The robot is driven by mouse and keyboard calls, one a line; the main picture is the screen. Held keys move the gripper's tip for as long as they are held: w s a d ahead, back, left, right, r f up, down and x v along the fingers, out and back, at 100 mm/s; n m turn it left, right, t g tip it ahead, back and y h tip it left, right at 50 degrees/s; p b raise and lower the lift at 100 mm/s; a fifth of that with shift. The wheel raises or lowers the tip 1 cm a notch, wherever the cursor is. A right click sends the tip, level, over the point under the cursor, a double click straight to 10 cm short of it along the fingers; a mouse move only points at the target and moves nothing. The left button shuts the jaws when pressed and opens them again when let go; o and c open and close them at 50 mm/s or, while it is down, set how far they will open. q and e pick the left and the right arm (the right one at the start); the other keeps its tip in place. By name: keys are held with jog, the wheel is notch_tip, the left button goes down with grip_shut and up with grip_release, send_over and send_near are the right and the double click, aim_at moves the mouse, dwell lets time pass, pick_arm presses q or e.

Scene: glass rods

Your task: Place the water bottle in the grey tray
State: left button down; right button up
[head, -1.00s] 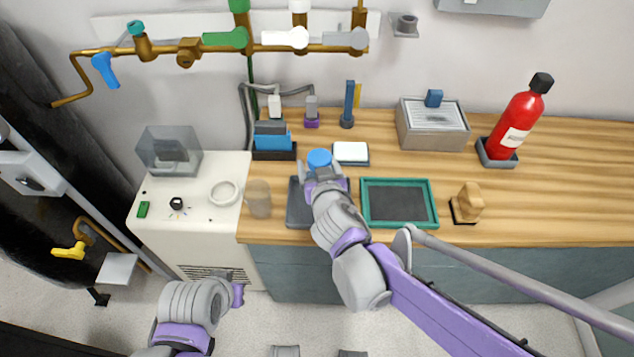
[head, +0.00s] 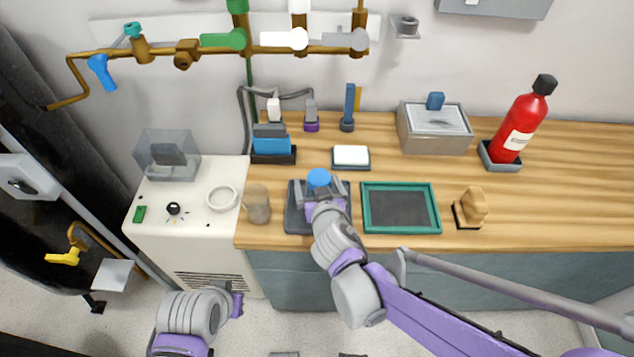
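The water bottle (head: 318,178) shows only as a blue cap above my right gripper; its body is hidden behind the gripper. My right gripper (head: 320,189) is over the grey tray (head: 298,220), with its fingers spread on either side of the bottle and seemingly apart from it. The bottle appears upright and within the tray's outline, though its base is hidden. The dark grey tray lies on the wooden counter, partly covered by my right arm. My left gripper (head: 237,300) is low in front of the white cabinet, away from the counter; its fingers are too small to read.
A beige mug (head: 257,205) stands left of the tray. A green-rimmed tray (head: 435,211) lies right of it. A white block on a dark base (head: 351,156) sits behind. A tan object (head: 473,206) and red extinguisher (head: 518,130) stand farther right. Bare counter lies between them.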

jog(key=shift+r, duration=0.15)
jog(key=shift+s+d+r, duration=0.1)
jog(key=shift+s+r, duration=0.1)
jog(key=shift+s, duration=0.15)
jog(key=p+v, duration=0.3)
jog(key=v, duration=0.8)
jog(key=d, duration=0.2)
jog(key=d+f+g+h, duration=0.1)
jog(key=d, duration=0.1)
jog(key=s+d+m+h, duration=0.1)
jog(key=d, duration=0.2)
jog(key=shift+s+d+f+g, duration=0.1)
jog(key=shift+d+f+g, duration=0.05)
jog(key=shift+f+g, duration=0.2)
jog(key=s+d+f+g, duration=0.2)
jog(key=s+d+g, duration=0.1)
jog(key=s, duration=0.3)
jog(key=s+d+f+m+g, duration=0.1)
jog(key=s+d+f+g, duration=0.2)
jog(key=s+d, duration=0.3)
jog(key=shift+s+d+g+h, duration=0.35)
jog(key=shift+s+g, duration=0.1)
jog(key=shift+s, duration=0.25)
